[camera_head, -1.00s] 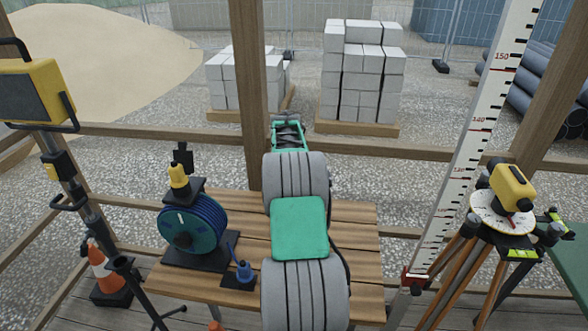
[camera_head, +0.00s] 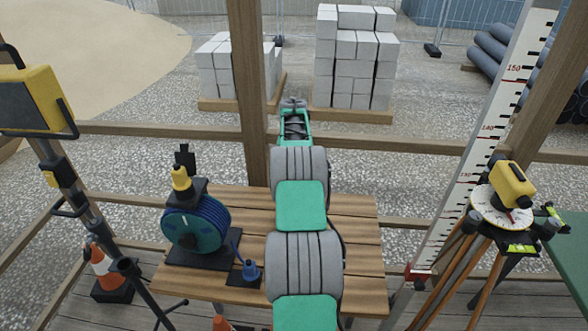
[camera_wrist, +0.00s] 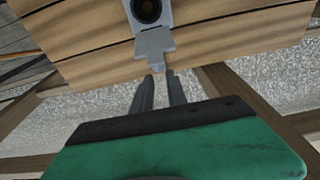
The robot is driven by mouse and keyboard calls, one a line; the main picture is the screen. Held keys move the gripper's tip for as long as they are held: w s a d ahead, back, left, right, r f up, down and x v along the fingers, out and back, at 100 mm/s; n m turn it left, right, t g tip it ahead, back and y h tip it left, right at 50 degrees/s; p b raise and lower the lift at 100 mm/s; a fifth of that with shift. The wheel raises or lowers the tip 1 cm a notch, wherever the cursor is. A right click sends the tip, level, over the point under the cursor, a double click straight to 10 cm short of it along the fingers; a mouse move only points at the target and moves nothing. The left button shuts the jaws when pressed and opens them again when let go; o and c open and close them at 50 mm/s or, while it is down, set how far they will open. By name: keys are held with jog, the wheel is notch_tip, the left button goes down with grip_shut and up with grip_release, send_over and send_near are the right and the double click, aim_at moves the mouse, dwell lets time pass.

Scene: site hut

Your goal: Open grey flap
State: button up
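A small grey piece (camera_wrist: 152,42), flat with a stepped narrow tab at its lower end, lies against the wooden planks at the top of the wrist view. A round black part sits above the tab. It may be the grey flap; I cannot tell whether it is open. My gripper (camera_wrist: 160,78) has two dark fingers with a gap between them, and the tab's end appears between or just beyond their tips. Contact is unclear. Nothing is visibly held. In the head view the flap is not recognisable, and my arm covers the table's middle.
A wooden table (camera_head: 355,225) carries a blue cable reel (camera_head: 197,222) on a black stand and a small blue item (camera_head: 249,270). A yellow instrument (camera_head: 511,184) on a tripod stands at right, a yellow lamp (camera_head: 30,98) at left. Wooden rails and posts surround the table.

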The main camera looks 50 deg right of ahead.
jog(key=shift+o, duration=0.8)
jog(key=shift+d+f, duration=0.1)
jog(key=shift+f, duration=0.05)
jog(key=shift+o, duration=1.1)
jog(key=shift+w+a, duration=0.1)
jog(key=shift+a, duration=0.1)
jog(key=r, duration=0.2)
jog(key=r+b, duration=0.1)
jog(key=r, duration=0.2)
jog(key=a+r+b, duration=0.1)
jog(key=r, duration=0.1)
jog(key=shift+s+r, duration=0.35)
jog(key=shift+r, duration=0.05)
